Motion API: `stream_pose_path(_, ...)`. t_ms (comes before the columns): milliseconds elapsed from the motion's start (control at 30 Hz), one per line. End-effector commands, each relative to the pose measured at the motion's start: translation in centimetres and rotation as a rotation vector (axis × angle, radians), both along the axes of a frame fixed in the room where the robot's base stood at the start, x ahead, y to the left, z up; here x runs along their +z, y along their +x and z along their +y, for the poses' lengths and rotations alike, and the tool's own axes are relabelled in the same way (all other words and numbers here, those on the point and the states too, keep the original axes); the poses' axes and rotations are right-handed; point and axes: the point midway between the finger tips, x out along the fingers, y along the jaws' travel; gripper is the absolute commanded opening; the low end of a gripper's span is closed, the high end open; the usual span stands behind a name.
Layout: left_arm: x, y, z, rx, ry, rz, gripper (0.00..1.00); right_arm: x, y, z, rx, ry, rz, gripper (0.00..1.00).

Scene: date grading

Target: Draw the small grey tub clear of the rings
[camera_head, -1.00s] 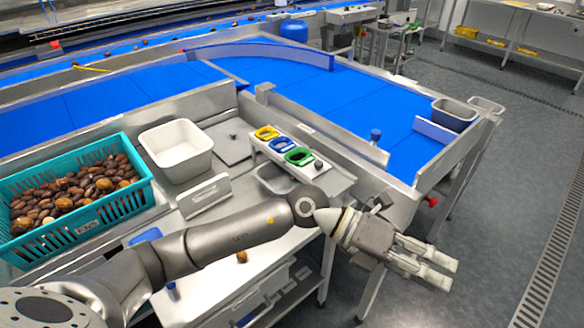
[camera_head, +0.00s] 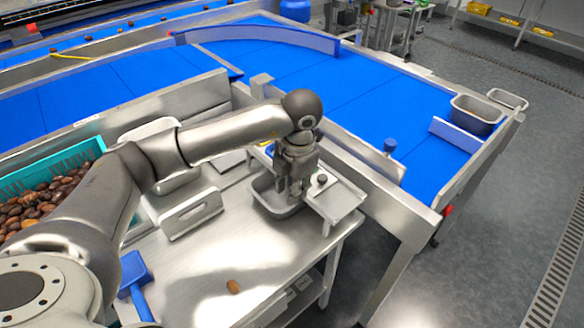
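The small grey tub (camera_head: 264,200) stands on the steel bench at the front of the raised ring rack, and its left and front walls show. My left gripper (camera_head: 289,196) points down over the tub's right part, its fingers a little apart, close to the wall there. I cannot tell whether they touch it. The rings on the rack (camera_head: 338,200) are mostly hidden behind my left arm and gripper; only a bit of yellow (camera_head: 266,147) and blue shows. A dark knob (camera_head: 322,180) stands on the rack's right end. My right gripper is not in view.
A steel holder (camera_head: 192,215) stands left of the tub. A brown date (camera_head: 233,287) and a blue scoop (camera_head: 135,282) lie on the bench in front. A teal crate (camera_head: 95,150) of dates is at left. Another grey bin (camera_head: 476,115) sits at the belt's far right end.

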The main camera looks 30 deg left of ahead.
Motion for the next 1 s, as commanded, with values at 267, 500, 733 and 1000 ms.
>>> stream_pose_path(267,0.1,0.0,0.3,0.004,0.011,-0.001,0.29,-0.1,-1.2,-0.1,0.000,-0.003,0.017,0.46)
stream_pose_path(500,-0.4,0.0,0.3,0.005,0.010,0.001,0.29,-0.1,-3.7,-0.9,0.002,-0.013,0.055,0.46)
stream_pose_path(733,-3.7,0.1,0.7,0.006,0.008,0.004,0.29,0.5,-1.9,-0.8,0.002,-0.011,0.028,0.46)
stream_pose_path(1000,-8.4,0.3,1.2,0.005,0.009,0.002,0.29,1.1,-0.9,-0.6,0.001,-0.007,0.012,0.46)
